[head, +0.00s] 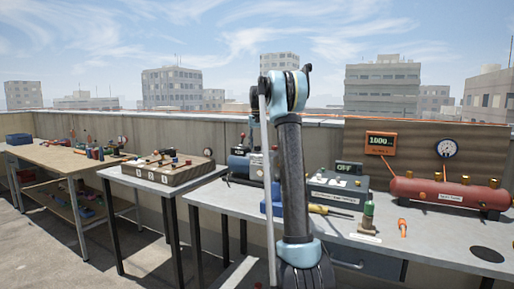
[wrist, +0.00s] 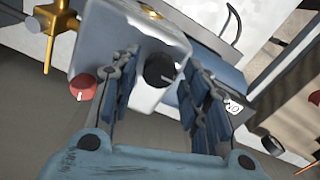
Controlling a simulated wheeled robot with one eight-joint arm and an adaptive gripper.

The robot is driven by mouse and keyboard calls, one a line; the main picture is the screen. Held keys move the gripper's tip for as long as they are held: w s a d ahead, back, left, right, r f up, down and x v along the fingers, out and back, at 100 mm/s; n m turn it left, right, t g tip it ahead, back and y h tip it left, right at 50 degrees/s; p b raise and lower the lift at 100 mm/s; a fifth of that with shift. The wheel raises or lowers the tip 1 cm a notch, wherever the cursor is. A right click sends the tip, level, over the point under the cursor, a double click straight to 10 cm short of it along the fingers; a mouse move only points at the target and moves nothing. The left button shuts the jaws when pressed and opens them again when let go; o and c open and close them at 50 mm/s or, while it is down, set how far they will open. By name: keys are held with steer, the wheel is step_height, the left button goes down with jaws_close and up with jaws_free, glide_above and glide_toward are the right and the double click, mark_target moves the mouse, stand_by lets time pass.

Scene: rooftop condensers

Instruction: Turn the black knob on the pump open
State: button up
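The pump (head: 239,166) stands on the grey bench, partly hidden behind my arm in the head view. In the wrist view its pale metal housing (wrist: 118,32) fills the upper middle. The black knob (wrist: 158,70) sticks out of the housing, with a small white mark at its right side. A red knob (wrist: 82,87) sits on the left side. My gripper (wrist: 162,74) is open, with one finger on each side of the black knob and visible gaps between. Whether the fingertips reach the knob's depth is hard to tell. The gripper is not clear in the head view.
A brass valve (wrist: 50,35) stands left of the housing. Another dark knob (wrist: 272,146) shows at lower right. On the grey bench (head: 385,238) are an OFF-display box (head: 338,187), a screwdriver (head: 330,212), a green-handled tool (head: 368,215) and a red compressor tank (head: 445,191).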

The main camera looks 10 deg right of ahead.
stand_by(0.3)
step_height(320, 180, up, 12)
stand_by(0.6)
